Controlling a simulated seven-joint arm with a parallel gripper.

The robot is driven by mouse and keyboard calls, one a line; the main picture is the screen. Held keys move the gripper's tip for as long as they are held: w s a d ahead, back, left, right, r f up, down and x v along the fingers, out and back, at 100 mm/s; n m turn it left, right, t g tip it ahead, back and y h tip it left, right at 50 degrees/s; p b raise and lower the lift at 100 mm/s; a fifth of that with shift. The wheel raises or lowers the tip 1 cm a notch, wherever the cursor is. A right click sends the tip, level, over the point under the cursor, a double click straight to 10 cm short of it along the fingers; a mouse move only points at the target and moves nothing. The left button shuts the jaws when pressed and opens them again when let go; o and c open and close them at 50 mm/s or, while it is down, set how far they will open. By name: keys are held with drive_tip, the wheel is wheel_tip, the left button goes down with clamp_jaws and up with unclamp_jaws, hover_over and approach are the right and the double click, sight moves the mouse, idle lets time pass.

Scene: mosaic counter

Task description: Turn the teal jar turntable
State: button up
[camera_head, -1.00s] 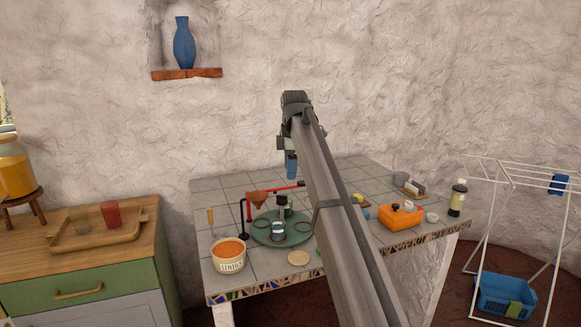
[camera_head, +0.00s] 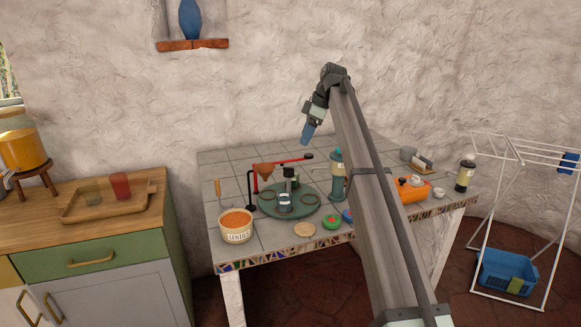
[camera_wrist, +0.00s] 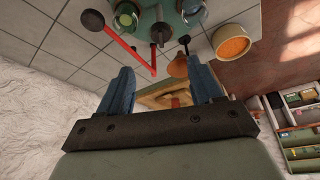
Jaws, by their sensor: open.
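The teal turntable (camera_head: 298,214) lies flat on the tiled counter, left of my arm in the head view. Small jars (camera_head: 285,203) and a dark central post (camera_head: 289,178) stand on it. In the wrist view, part of the turntable (camera_wrist: 172,14) shows at the top edge, cut off by the frame. My gripper (camera_head: 307,136) is in the air above the back of the counter, apart from the turntable. Its blue fingers are spread and empty in the wrist view (camera_wrist: 160,80).
A red-armed black stand with a copper funnel (camera_head: 264,171) is just behind the turntable. A lentil bowl (camera_head: 237,227) is at front left, a round wooden disc (camera_head: 304,229) in front.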

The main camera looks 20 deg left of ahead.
hover_over(289, 184)
drive_tip(key=shift+m, duration=0.4)
drive_tip(key=f, duration=1.2)
drive_tip(key=shift+w+d+f, duration=0.1)
drive_tip(key=shift+w+f, duration=0.25)
clamp_jaws()
